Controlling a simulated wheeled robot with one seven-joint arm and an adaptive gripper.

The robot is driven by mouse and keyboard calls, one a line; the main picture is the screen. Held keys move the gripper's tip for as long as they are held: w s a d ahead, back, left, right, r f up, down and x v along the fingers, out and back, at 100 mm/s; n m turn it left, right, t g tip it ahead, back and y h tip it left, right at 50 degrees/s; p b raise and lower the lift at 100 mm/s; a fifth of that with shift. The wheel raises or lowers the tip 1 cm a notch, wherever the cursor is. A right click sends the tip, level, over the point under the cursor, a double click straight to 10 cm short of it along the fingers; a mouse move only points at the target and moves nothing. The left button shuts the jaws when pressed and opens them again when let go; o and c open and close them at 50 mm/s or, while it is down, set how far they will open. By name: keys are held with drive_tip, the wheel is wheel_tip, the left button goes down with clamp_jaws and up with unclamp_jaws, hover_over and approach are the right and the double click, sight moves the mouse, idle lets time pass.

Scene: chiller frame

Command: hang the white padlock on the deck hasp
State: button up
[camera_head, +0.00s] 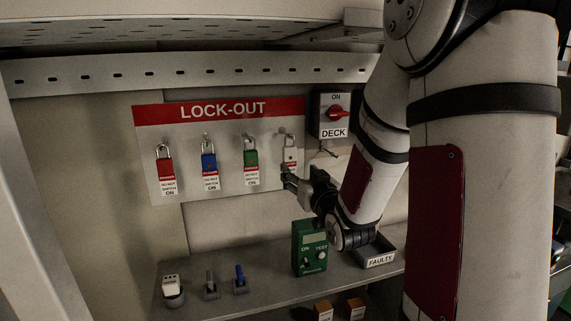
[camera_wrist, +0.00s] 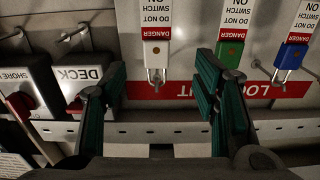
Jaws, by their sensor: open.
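The white padlock (camera_head: 290,155) hangs by its shackle from a peg at the right end of the LOCK-OUT board. It also shows in the wrist view (camera_wrist: 157,35), upside down, with a red DANGER band. My gripper (camera_head: 288,180) is at its lower part and hides some of it. In the wrist view my gripper (camera_wrist: 160,78) is open, with one finger on each side of the padlock and a gap to both. The DECK switch box (camera_head: 333,115) with a red knob is to the right of the padlock. A small metal piece, seemingly its hasp (camera_head: 328,151), hangs below it.
Red (camera_head: 165,170), blue (camera_head: 209,166) and green (camera_head: 251,163) padlocks hang left of the white one. A SHORE box (camera_wrist: 25,85) stands beside the DECK box. The shelf below holds a green tester (camera_head: 310,247) and a FAULTY tray (camera_head: 380,261).

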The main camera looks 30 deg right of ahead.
sight(290, 161)
drive_tip(key=b, duration=0.2)
drive_tip(key=shift+f+b, duration=0.25)
drive_tip(key=shift+b, duration=0.15)
drive_tip(key=x, duration=0.5)
drive_tip(key=shift+w+d+r, duration=0.1)
drive_tip(key=shift+w, duration=0.05)
drive_tip(key=shift+p+x, duration=0.45)
drive_tip(key=shift+x, duration=2.35)
drive_tip(key=shift+d, duration=0.15)
clamp_jaws()
